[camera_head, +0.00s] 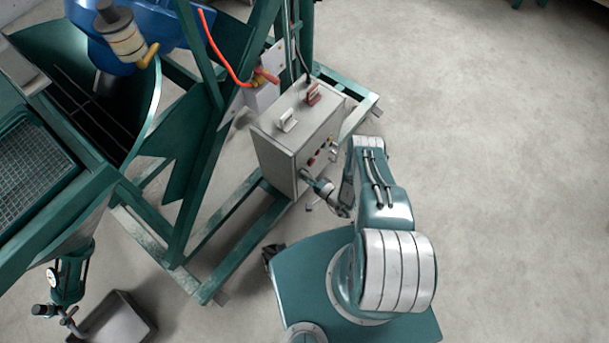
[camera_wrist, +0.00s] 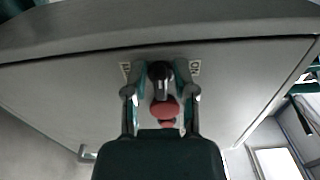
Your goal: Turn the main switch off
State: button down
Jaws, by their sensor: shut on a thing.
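The main switch (camera_wrist: 160,73) is a dark knob on the face of the grey control box (camera_wrist: 70,90), between two small label plates that I cannot read surely. In the wrist view my gripper (camera_wrist: 161,78) has one finger on each side of the knob and is shut on it. The knob's exact angle is hard to tell. In the head view the control box (camera_head: 283,152) stands on the green frame, and my gripper (camera_head: 310,180) reaches the lower part of its front face. There the gripper hides the switch.
More small buttons (camera_head: 320,155) are on the box front. Green frame beams (camera_head: 235,250) run left of my arm. Open concrete floor (camera_head: 500,130) lies to the right.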

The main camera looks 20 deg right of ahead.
aim_at(298, 160)
jog(key=shift+s+a+f+n, duration=0.1)
jog(key=shift+f+n, duration=0.05)
jog(key=shift+n, duration=0.25)
jog(key=c, duration=0.7)
grip_release()
jog(key=shift+r, duration=0.7)
notch_tip(298, 160, up, 9)
jog(key=shift+f, duration=0.15)
